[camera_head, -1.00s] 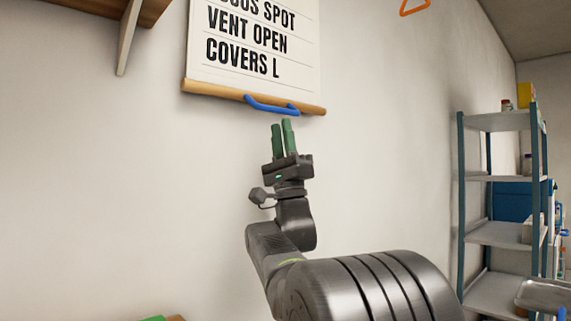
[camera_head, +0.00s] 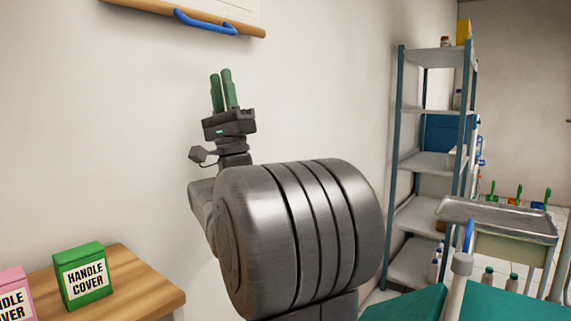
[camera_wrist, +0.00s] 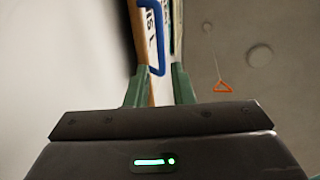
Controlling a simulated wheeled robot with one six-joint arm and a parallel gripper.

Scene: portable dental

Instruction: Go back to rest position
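My gripper (camera_head: 221,76) is raised in front of the pale wall with its green fingers pointing up. The wrist view shows a gap between the two fingers (camera_wrist: 160,75), with nothing held in it. In the head view the gripper appears below the blue handle (camera_head: 205,22) on the wooden bar of the wall chart (camera_head: 135,7), and apart from it. The handle also shows past the fingertips in the wrist view (camera_wrist: 158,45).
A wooden surface (camera_head: 150,280) at lower left bears a green box (camera_head: 83,277) and a pink box (camera_head: 14,297), both marked with handle cover lettering. A shelf rack (camera_head: 392,150) stands right, near a metal tray (camera_head: 490,215). A teal surface (camera_head: 410,304) is at lower right.

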